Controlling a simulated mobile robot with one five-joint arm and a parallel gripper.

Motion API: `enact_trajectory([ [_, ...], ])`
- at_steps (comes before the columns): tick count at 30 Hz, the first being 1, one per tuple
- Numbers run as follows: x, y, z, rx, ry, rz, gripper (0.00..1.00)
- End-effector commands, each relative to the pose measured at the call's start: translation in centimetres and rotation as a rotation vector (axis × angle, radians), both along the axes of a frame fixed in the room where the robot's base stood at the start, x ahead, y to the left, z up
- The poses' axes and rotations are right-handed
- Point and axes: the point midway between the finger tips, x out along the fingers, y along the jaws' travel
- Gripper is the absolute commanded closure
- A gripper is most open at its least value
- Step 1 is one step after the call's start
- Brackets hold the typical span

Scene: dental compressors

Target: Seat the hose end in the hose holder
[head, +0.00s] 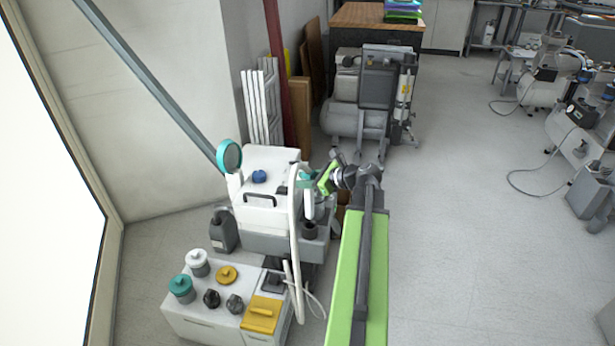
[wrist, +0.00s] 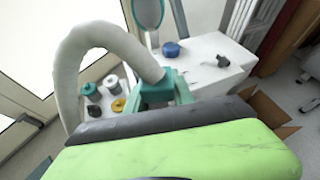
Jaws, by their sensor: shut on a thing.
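My gripper (head: 312,180) is shut on this hose end at the right side of the white machine (head: 262,212). In the head view the hose (head: 296,225) hangs down the machine's front right. A teal-rimmed round piece (head: 229,155) stands on the machine's left side, away from my gripper; it also shows in the wrist view (wrist: 148,12). I cannot tell which part is the hose holder. My green arm cover hides the lower wrist view.
A dark bottle (head: 222,230) is beside the machine. A grey compressor (head: 345,120) stands behind.

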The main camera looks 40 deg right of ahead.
Motion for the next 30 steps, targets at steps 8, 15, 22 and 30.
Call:
enact_trajectory([
  [8, 0.0, 0.0, -3.0, 0.001, 0.0, 0.0, 1.0],
  [15, 0.0, -0.1, -3.8, 0.001, 0.0, -0.001, 1.0],
  [22, -0.1, -0.1, -3.6, 0.001, 0.0, -0.001, 1.0],
  [30, -0.1, -0.1, -3.2, 0.001, 0.0, -0.003, 1.0],
])
